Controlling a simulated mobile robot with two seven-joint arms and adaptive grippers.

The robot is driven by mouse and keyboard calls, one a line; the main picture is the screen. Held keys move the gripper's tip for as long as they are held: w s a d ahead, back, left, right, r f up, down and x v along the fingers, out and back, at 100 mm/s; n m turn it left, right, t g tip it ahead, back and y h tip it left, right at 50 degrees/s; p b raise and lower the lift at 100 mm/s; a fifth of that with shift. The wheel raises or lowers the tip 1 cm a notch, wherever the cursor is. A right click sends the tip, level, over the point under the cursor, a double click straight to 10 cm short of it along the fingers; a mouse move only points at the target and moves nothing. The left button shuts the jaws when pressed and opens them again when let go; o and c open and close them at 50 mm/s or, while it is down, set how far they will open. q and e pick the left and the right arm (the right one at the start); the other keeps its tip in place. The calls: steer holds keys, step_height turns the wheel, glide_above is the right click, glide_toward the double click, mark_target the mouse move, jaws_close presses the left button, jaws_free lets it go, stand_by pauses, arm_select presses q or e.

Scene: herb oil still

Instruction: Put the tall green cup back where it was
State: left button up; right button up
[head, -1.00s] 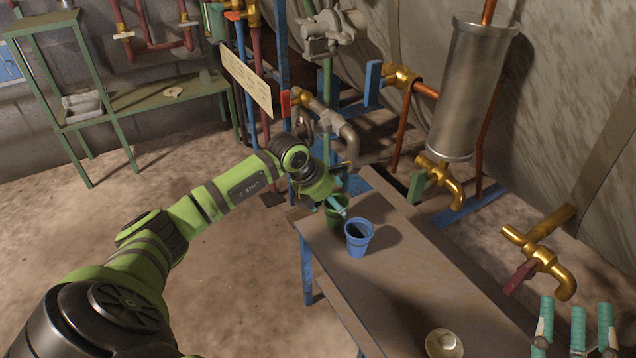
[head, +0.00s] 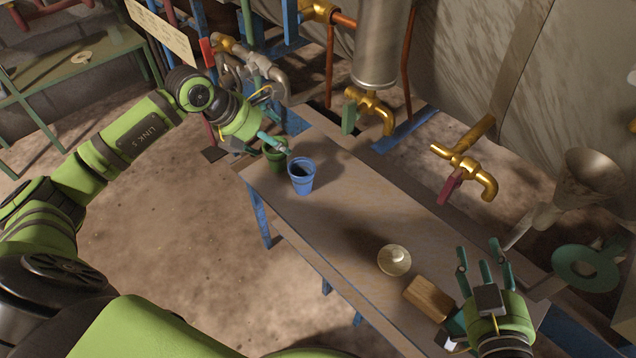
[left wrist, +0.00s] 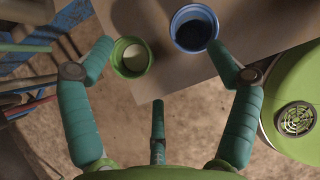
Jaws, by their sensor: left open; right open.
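The green cup (head: 275,152) stands upright at the far left end of the wooden bench, partly hidden by my left gripper in the head view. In the left wrist view the green cup (left wrist: 131,57) shows from above with something pale inside, between the spread fingers and nearer the left one. My left gripper (head: 272,142) is open at the cup; I cannot tell whether a finger touches it. A blue cup (head: 301,176) with dark contents stands just right of the green cup. My right gripper (head: 483,262) is open and empty over the near right part of the bench.
A round pale dish (head: 394,260) and a wooden block (head: 429,297) lie on the bench (head: 350,215) near my right gripper. Brass taps (head: 465,165) and a metal cylinder (head: 383,40) stand behind. The bench middle is clear.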

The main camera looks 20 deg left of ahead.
arm_select(q)
steer(key=s+d+h, duration=0.3)
steer(key=d+h, duration=0.3)
steer(key=d, duration=0.9)
steer(key=s+d+r+n+t+h, duration=0.4)
steer(key=d+r+n+t+h, duration=0.2)
steer(key=d+r+n+t, duration=0.45)
steer(key=s+a+f+n+y, duration=0.1)
steer(key=f+n+y, duration=0.2)
steer(key=n, duration=0.5)
steer(key=s+a+f+n+g+y, duration=0.1)
steer(key=s+a+f+n+y, duration=0.1)
steer(key=n+y, duration=0.3)
steer(key=s+a+f+n+y, duration=0.1)
steer(key=f+n+y, duration=0.3)
steer(key=n, duration=0.9)
steer(key=shift+s+a+f+g, duration=0.2)
steer(key=shift+s+a+g, duration=0.15)
steer(key=shift+a, duration=0.3)
